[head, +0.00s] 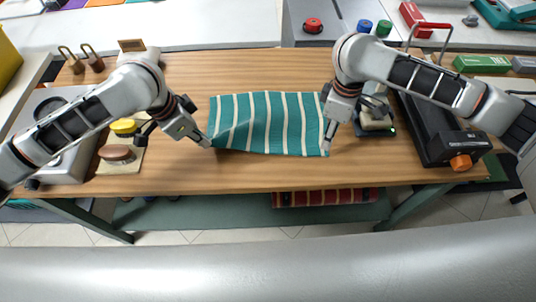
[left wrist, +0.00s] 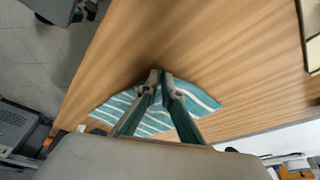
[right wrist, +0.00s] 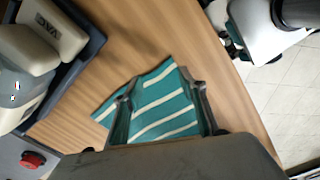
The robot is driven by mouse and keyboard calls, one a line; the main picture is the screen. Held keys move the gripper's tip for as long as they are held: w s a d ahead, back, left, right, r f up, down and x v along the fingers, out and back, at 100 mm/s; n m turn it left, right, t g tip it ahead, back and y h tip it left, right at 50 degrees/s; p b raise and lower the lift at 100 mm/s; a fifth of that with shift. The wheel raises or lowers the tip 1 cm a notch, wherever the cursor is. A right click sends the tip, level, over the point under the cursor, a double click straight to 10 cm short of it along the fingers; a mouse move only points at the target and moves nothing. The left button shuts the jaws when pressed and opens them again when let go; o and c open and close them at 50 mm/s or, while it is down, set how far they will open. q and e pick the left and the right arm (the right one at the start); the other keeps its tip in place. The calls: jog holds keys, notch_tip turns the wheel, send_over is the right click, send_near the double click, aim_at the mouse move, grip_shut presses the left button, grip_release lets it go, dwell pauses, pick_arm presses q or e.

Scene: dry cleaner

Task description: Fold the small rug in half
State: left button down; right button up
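The small rug (head: 265,122) is teal with cream stripes and lies spread on the wooden table, its near left corner darker and slightly buckled. My left gripper (head: 209,144) is at that corner. In the left wrist view its fingertips (left wrist: 160,77) are close together at the rug's edge (left wrist: 197,97), pinching the corner. My right gripper (head: 326,145) is at the near right corner, pointing down. In the right wrist view its fingers (right wrist: 160,92) are wide apart, with the striped rug (right wrist: 160,105) showing between them.
The wooden table (head: 240,175) is clear in front of the rug and behind it. A black device with an orange knob (head: 460,162) stands at the right. Brushes or stamps on a pad (head: 117,154) stand at the left. A rolled red striped rug (head: 325,197) lies on the lower shelf.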

aim_at(322, 151)
jog(key=shift+r, duration=0.15)
jog(key=shift+c, duration=0.7)
notch_tip(322, 151, up, 5)
jog(key=a, duration=0.1)
jog(key=shift+s+a+f, duration=0.1)
jog(key=shift+s+f, duration=0.05)
jog(key=shift+f, duration=1.5)
jog(key=shift+s+f, duration=0.15)
jog(key=shift+f, duration=1.45)
jog(key=shift+s+a+f, duration=0.1)
jog(key=shift+s+f, duration=0.05)
jog(key=shift+f, duration=1.5)
jog(key=shift+d, duration=0.1)
grip_shut()
jog(key=shift+r, duration=2.5)
